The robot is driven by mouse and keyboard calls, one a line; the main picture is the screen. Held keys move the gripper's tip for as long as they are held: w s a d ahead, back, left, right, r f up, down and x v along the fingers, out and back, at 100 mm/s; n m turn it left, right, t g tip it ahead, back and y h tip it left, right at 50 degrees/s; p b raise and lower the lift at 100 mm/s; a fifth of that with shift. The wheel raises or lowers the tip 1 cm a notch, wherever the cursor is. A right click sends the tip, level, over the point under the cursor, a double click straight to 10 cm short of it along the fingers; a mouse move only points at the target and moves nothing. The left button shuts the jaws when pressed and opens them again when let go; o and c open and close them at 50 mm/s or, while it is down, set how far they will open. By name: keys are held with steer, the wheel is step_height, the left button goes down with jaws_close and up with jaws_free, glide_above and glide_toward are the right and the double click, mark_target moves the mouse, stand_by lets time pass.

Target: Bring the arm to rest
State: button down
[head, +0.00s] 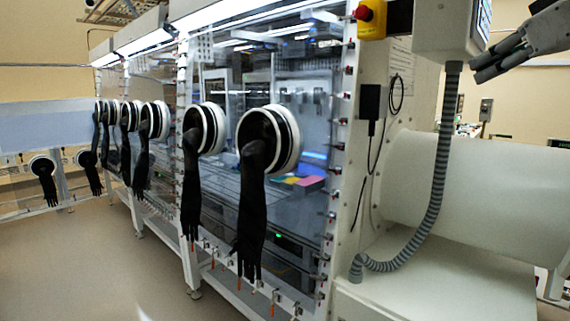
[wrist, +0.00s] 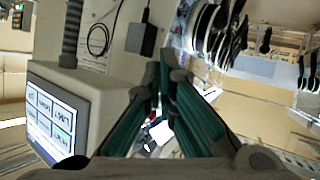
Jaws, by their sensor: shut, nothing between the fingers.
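My gripper (head: 492,66) is at the upper right of the head view, in front of the glovebox's right end and next to the grey control panel. In the wrist view my gripper (wrist: 166,72) points up the picture, its fingertips together and nothing between them. My arm is only partly in the head view.
The control panel (wrist: 60,110), its screen lit, is close on the left in the wrist view. A red emergency button (head: 365,13), a ribbed grey hose (head: 440,165) and a white cylinder (head: 470,185) are nearby. Black gloves (head: 252,200) hang from the glovebox ports. The floor (head: 80,260) at left is clear.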

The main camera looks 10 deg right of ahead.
steer(key=s+a+f+m+g, duration=0.1)
steer(key=s+a+f+g, duration=0.25)
steer(key=a+f, duration=0.45)
steer(key=s+a+f+m+g, duration=0.15)
steer(key=s+a+f, duration=0.25)
steer(key=a+f, duration=0.45)
steer(key=s+a+f+m+g+h, duration=0.1)
steer(key=s+a+f+g, duration=0.2)
steer(key=s+f, duration=0.9)
step_height(320, 180, down, 4)
steer(key=shift+a+r+h, duration=0.25)
steer(key=shift+a+h, duration=0.05)
steer(key=shift+a, duration=0.1)
steer(key=shift+m, duration=0.25)
